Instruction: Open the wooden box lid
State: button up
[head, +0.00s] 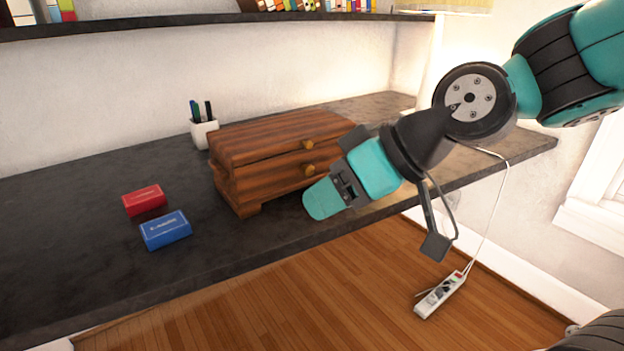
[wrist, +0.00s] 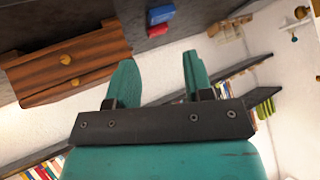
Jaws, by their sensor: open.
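The wooden box (head: 282,155) stands on the dark desk, with a top part and a lower part that each have a round knob on the front. Its lid (head: 270,134) appears closed. The box also shows at the left in the wrist view (wrist: 75,62). My gripper (head: 322,198) is in front of the box's right front, near the desk edge. In the wrist view its two teal fingers (wrist: 160,78) are apart with nothing between them. I cannot tell from the head view whether a finger touches the box.
A red card box (head: 144,199) and a blue card box (head: 165,230) lie on the desk (head: 70,265) left of the wooden box. A white pen cup (head: 203,132) stands behind it. A shelf (head: 180,20) runs above. A power strip (head: 440,296) lies on the floor.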

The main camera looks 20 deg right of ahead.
jog(key=w+d+f+m+t+b, duration=0.1)
jog(key=w+d+f+t+b, duration=0.5)
jog(key=w+b, duration=0.25)
jog(key=m+t+h, duration=0.2)
jog(key=t, duration=0.4)
send_near(310, 144)
jog(key=p+x, duration=0.8)
jog(key=p, duration=0.1)
jog(key=shift+w+a+f, duration=0.1)
jog(key=shift+w+a, duration=0.05)
jog(key=shift+w, duration=0.25)
jog(key=shift+c, duration=0.2)
grip_shut()
jog(key=shift+p, duration=0.3)
